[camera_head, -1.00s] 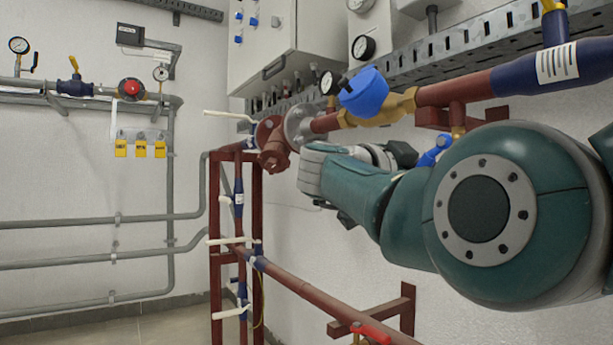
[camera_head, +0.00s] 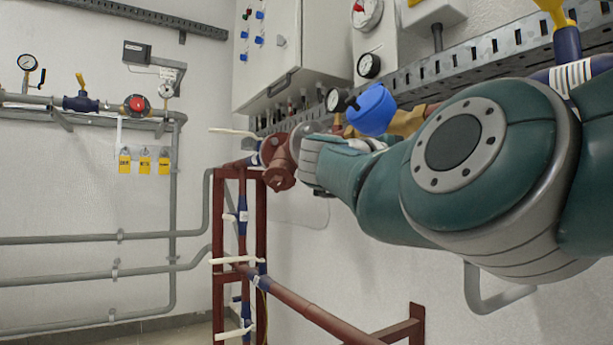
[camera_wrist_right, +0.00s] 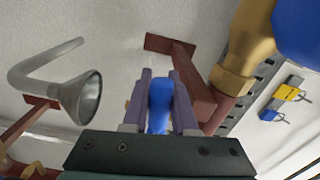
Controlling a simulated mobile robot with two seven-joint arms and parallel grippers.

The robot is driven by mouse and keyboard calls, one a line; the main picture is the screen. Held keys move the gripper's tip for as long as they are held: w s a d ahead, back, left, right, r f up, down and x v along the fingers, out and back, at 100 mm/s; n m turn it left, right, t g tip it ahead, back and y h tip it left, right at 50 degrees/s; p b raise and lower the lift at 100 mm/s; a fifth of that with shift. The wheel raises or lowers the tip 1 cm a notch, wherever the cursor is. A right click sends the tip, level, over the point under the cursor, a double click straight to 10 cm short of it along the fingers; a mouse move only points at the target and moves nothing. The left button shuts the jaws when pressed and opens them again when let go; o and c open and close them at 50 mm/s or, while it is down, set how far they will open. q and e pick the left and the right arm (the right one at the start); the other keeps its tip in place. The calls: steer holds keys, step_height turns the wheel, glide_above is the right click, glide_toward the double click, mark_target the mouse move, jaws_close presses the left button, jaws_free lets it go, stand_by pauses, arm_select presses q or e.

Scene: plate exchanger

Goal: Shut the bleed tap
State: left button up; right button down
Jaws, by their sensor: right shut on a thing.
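The bleed tap's blue handle (camera_wrist_right: 158,98) shows in the right wrist view, between the two fingers of my right gripper (camera_wrist_right: 160,80). The fingers are shut on it from both sides. Its lower end is hidden by the gripper body. A brass fitting (camera_wrist_right: 232,78) and a red-brown pipe bracket (camera_wrist_right: 195,95) are close to the right of the fingers. In the head view my right arm covers the tap and the gripper. My left gripper is in neither current view.
A grey funnel on a bent pipe (camera_wrist_right: 75,95) is left of my right gripper. A red-brown pipe frame (camera_head: 218,260) stands at the centre.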

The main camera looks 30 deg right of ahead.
steer(key=shift+r, duration=0.2)
stand_by(0.4)
steer(key=c, duration=0.7)
jaws_free()
steer(key=shift+f, duration=0.1)
